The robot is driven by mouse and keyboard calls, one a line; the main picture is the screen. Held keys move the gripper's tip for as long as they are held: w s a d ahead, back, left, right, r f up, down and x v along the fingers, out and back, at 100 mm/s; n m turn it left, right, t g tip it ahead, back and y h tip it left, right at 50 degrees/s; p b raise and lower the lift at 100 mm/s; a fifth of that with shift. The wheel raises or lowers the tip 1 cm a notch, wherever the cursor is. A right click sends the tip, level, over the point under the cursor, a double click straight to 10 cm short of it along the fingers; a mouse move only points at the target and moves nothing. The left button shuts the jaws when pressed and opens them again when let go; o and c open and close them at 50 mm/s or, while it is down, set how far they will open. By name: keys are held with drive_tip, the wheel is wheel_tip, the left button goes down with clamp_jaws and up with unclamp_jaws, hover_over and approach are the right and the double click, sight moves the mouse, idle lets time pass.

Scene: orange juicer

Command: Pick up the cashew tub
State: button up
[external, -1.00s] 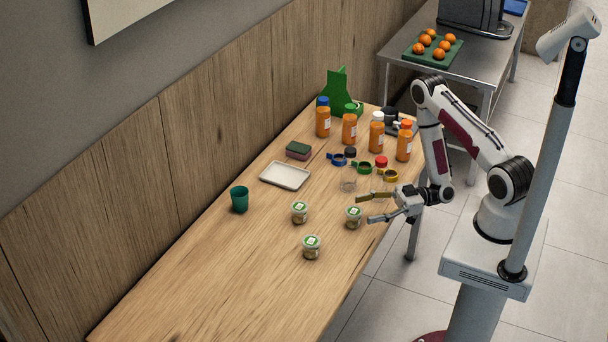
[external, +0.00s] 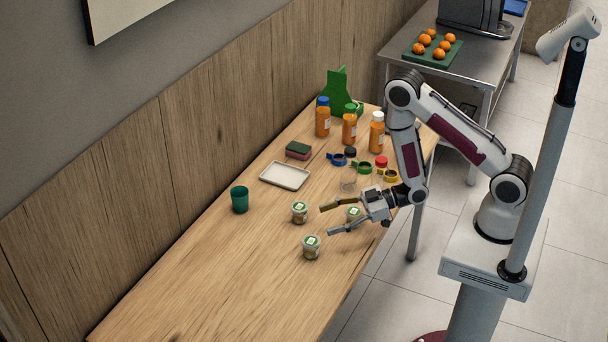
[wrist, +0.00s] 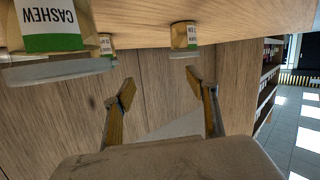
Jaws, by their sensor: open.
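The cashew tub (wrist: 50,20) is large and close at the upper left of the wrist view, which is upside down. Its white and green label reads CASHEW. It appears to be the tub (external: 354,211) partly hidden behind my gripper in the external view. My gripper (external: 326,220) is open and empty, pointing left low over the table. In the wrist view, its spread fingers (wrist: 160,85) are apart from the tub. Two similar tubs stand farther ahead, one (external: 300,212) beyond the fingertips and one (external: 311,247) nearer the front; their labels are unreadable in the external view.
A green cup (external: 240,199) and a white tray (external: 285,175) stand farther left and back. A sponge (external: 298,150), orange bottles (external: 349,129), and several rings and jars occupy the back of the table (external: 200,285). The front left of the table is clear.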

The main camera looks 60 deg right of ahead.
sight(306, 207)
drive_tip(key=w+d+m+h, duration=0.1)
drive_tip(key=w+m+h, duration=0.1)
drive_tip(key=w+d+m+t+h, duration=0.1)
drive_tip(key=m+h, duration=0.1)
drive_tip(key=w+d+m+h, duration=0.1)
drive_tip(key=w+m+h, duration=0.1)
drive_tip(key=shift+w+d+t, duration=0.3)
drive_tip(key=shift+d, duration=0.1)
drive_tip(key=shift+w+d+f+m+h, duration=0.1)
drive_tip(key=shift+w+d+m+h, duration=0.15)
drive_tip(key=shift+d+m+h, duration=0.4)
drive_tip(key=shift+w+a, duration=0.1)
drive_tip(key=shift+x, duration=1.2)
drive_tip(key=shift+f, duration=0.1)
drive_tip(key=shift+w+a+f, duration=0.15)
drive_tip(key=shift+w+f, duration=0.4)
drive_tip(key=shift+w, duration=0.15)
drive_tip(key=shift+w+a+f, duration=0.15)
drive_tip(key=shift+w+f, duration=0.4)
drive_tip(key=shift+w, duration=0.15)
drive_tip(key=shift+x, duration=0.8)
